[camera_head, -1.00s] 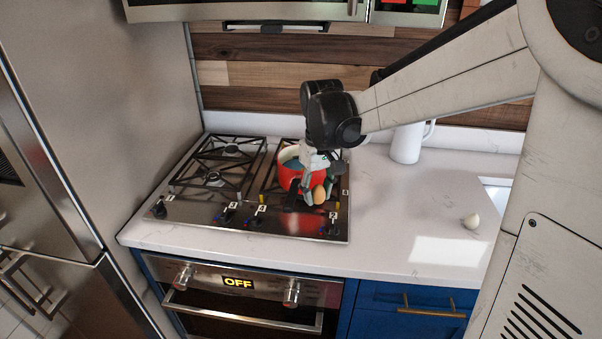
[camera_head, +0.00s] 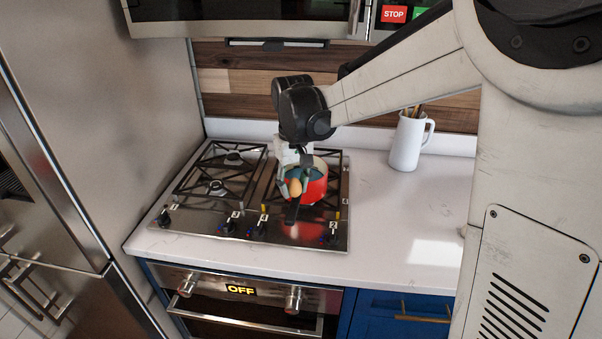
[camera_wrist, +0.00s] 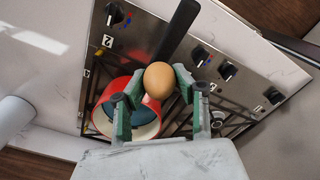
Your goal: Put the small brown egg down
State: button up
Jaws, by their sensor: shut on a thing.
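The small brown egg (camera_wrist: 159,80) is between the green-padded fingers of my gripper (camera_wrist: 155,93), which is shut on it. In the head view the egg (camera_head: 295,187) shows in front of the red pot (camera_head: 317,190), below my gripper (camera_head: 293,181). The pot stands on the right side of the cooktop. In the wrist view the red pot (camera_wrist: 106,96) lies behind and to the left of the egg, with its pale blue inside partly visible and its black handle (camera_wrist: 177,32) beyond the egg. My fingers hide part of the pot.
The steel cooktop (camera_head: 200,222) has black grates and several knobs along its front. A white pitcher (camera_head: 407,142) with utensils stands on the counter (camera_head: 390,210) to the right. The counter between them is clear. An oven (camera_head: 240,290) reads OFF below.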

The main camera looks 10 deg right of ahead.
jog(key=w+d+p, duration=0.1)
jog(key=w+d, duration=0.1)
jog(key=w, duration=0.3)
jog(key=w+d+f+p, duration=0.1)
jog(key=w+d, duration=0.1)
jog(key=w, duration=0.3)
jog(key=w+d+p, duration=0.1)
jog(key=w+d, duration=0.1)
jog(key=w, duration=0.3)
jog(key=shift+w+d+f, duration=0.15)
jog(key=shift+w, duration=0.05)
jog(key=shift+s+f, duration=0.15)
jog(key=shift+f, duration=0.4)
notch_tip(320, 180, down, 5)
jog(key=shift+r+p, duration=0.2)
jog(key=shift+p, duration=0.2)
jog(key=shift+f+b, duration=0.5)
jog(key=o, duration=1.1)
jog(key=shift+r, duration=0.1)
